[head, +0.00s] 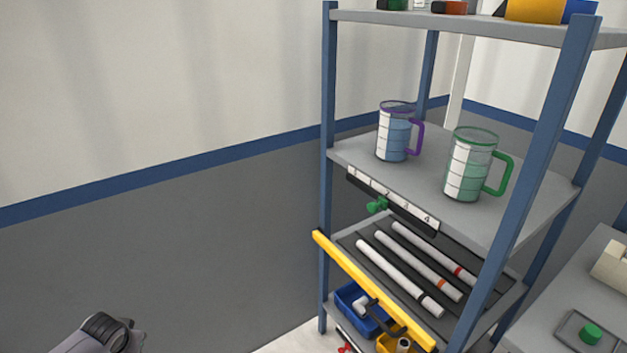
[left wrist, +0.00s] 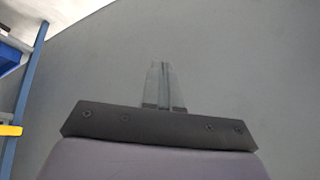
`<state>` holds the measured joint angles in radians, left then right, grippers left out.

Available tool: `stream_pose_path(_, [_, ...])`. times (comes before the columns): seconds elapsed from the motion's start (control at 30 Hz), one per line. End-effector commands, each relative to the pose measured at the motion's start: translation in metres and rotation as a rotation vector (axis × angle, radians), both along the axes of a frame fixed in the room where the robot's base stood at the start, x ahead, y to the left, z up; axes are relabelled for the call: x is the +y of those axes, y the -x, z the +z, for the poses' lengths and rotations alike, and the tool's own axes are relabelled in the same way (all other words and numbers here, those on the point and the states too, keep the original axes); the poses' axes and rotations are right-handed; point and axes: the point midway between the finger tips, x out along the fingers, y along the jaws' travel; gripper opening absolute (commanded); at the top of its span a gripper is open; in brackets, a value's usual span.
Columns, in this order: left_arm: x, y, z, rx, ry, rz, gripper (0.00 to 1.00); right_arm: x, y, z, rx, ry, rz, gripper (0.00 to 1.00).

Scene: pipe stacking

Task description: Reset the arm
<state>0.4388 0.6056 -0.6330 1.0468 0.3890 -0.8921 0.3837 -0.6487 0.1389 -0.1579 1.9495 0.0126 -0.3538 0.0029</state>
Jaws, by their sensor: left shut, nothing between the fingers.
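My left arm (head: 100,338) shows only at the bottom left of the head view, and its fingers are out of that picture. In the left wrist view my left gripper (left wrist: 165,88) is shut, its two fingers together with nothing between them. It points at a plain grey wall (left wrist: 230,70) and is clear of the shelf. My right gripper is not in view.
A blue-framed shelf rack (head: 328,160) stands at the right. It holds a purple-handled jug (head: 393,135), a green-handled jug (head: 470,168), three white pipes (head: 400,277) behind a yellow bar (head: 370,285), and a blue bin (head: 350,300) below. The left side is free.

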Motion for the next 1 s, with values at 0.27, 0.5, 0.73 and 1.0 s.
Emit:
stream_pose_path(0.27, [-0.048,0.053,-0.029,-0.061,0.033,-0.204,0.0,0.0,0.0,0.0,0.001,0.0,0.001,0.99])
stream_pose_path(0.5, [-0.085,0.11,-0.029,-0.159,0.045,-0.389,0.0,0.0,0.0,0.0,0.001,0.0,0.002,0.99])
stream_pose_path(0.73, [-0.111,0.163,-0.004,-0.27,0.026,-0.549,0.0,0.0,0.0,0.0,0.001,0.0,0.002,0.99])
stream_pose_path(1.0, [-0.13,0.207,0.037,-0.378,-0.018,-0.689,0.0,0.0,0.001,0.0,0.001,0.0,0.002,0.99])
